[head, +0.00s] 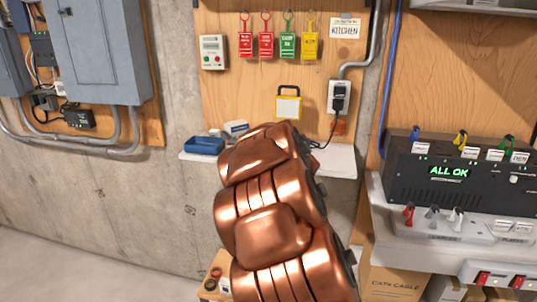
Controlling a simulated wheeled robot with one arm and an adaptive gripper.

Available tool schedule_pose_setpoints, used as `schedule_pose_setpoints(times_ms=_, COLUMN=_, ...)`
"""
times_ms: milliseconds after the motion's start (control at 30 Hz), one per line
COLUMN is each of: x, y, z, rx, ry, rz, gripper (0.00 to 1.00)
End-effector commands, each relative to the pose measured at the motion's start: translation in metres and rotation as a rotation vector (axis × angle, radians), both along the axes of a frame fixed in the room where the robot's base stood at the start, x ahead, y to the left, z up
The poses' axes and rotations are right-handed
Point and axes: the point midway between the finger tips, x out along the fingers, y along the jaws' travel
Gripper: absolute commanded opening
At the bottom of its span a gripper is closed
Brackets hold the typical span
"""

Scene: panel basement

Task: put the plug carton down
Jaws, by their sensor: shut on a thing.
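My copper-coloured arm fills the middle of the head view and hides much of the shelf behind it. My gripper is not visible; it is hidden behind the arm. A small white-and-blue box (236,128), perhaps the plug carton, shows just above the arm's upper end, at the back of the white shelf (340,165). I cannot tell whether it rests on the shelf or is held. No other carton that could be the plug carton is clear to see.
A blue tray (204,145) stands on the shelf's left end. A black panel reading ALL OK (449,172) stands on the right bench.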

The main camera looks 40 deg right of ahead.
Motion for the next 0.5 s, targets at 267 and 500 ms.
schedule_pose_setpoints(times_ms=267, x=-0.071, y=-0.062, z=0.001, rx=0.002, ry=0.009, rz=-0.033, gripper=0.25)
schedule_pose_setpoints(times_ms=500, x=-0.115, y=-0.086, z=0.002, rx=0.004, ry=0.021, rz=-0.043, gripper=0.25)
